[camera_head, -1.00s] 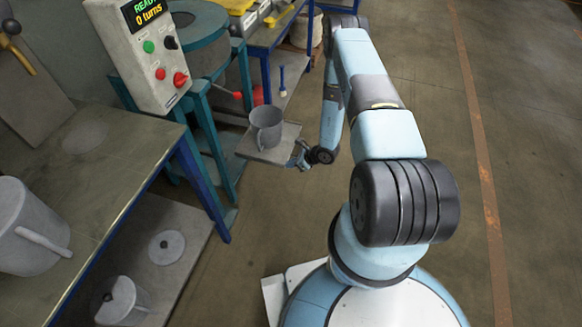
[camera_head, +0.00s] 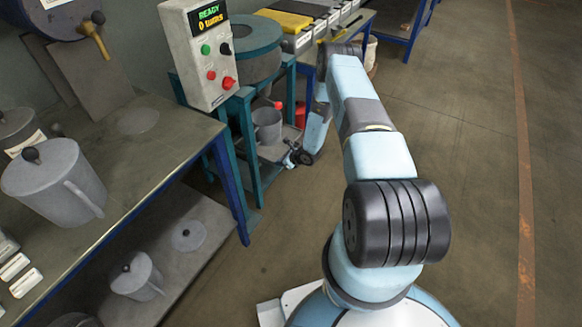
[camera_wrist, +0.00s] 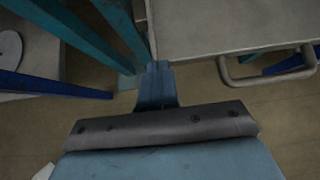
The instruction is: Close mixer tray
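The mixer tray (camera_head: 270,154) is a flat grey plate low in the teal mixer stand (camera_head: 243,135), with a grey jug (camera_head: 267,126) standing upright on it. Most of the tray now sits between the stand's legs. In the wrist view the tray (camera_wrist: 225,28) fills the top right, and its bar handle (camera_wrist: 266,80) sticks out of the front edge. My gripper (camera_wrist: 156,68) looks shut, its blue fingers together and empty. Its tips are at the tray's front left corner, left of the handle; I cannot tell whether they touch. In the head view my gripper (camera_head: 291,157) is small and partly hidden.
A control box (camera_head: 207,55) reading "READY 0 turns" stands above the mixer stand. A workbench (camera_head: 130,165) with grey lidded jugs (camera_head: 62,185) is at the left, with a lower shelf (camera_head: 195,215) under it. The floor (camera_head: 465,190) at the right is clear.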

